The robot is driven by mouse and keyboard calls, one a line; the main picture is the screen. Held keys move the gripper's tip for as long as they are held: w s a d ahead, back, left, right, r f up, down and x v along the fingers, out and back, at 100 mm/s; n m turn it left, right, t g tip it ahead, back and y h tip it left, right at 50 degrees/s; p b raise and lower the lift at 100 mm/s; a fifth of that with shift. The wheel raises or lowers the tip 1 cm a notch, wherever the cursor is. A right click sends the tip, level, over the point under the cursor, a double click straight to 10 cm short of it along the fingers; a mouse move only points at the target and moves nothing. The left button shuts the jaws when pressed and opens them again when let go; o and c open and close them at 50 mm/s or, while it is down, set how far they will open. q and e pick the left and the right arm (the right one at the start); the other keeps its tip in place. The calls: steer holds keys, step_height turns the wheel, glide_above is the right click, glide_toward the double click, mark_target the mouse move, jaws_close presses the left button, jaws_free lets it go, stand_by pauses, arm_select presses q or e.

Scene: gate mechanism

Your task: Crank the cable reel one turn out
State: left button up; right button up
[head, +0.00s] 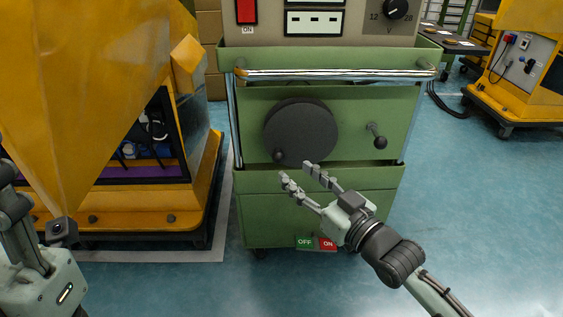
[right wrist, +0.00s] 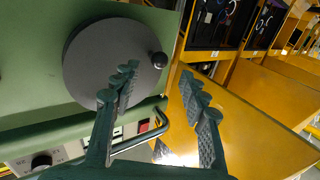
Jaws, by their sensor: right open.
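The cable reel is a dark round disc (head: 308,125) on the front of a green cart. A small dark knob (head: 279,156) sits near its lower left rim. In the right wrist view the grey disc (right wrist: 100,55) fills the upper left, with the round black knob (right wrist: 159,60) at its edge. My right gripper (head: 295,172) is open and empty, in front of the cart below the knob. In the wrist view the knob appears between its two fingertips (right wrist: 157,70), beyond them; no contact shows. Part of my left arm is at the lower left; its fingers are not visible.
A chrome rail (head: 335,74) crosses the cart above the reel. A small dark lever (head: 377,137) sticks out right of the reel. OFF and ON labels (head: 316,243) are low on the cart. A yellow machine (head: 110,90) stands close on the left. Blue floor is free at right.

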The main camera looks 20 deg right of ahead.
mark_target(282, 161)
steer(key=shift+b+x, duration=0.35)
steer(key=shift+x, duration=2.3)
jaws_close()
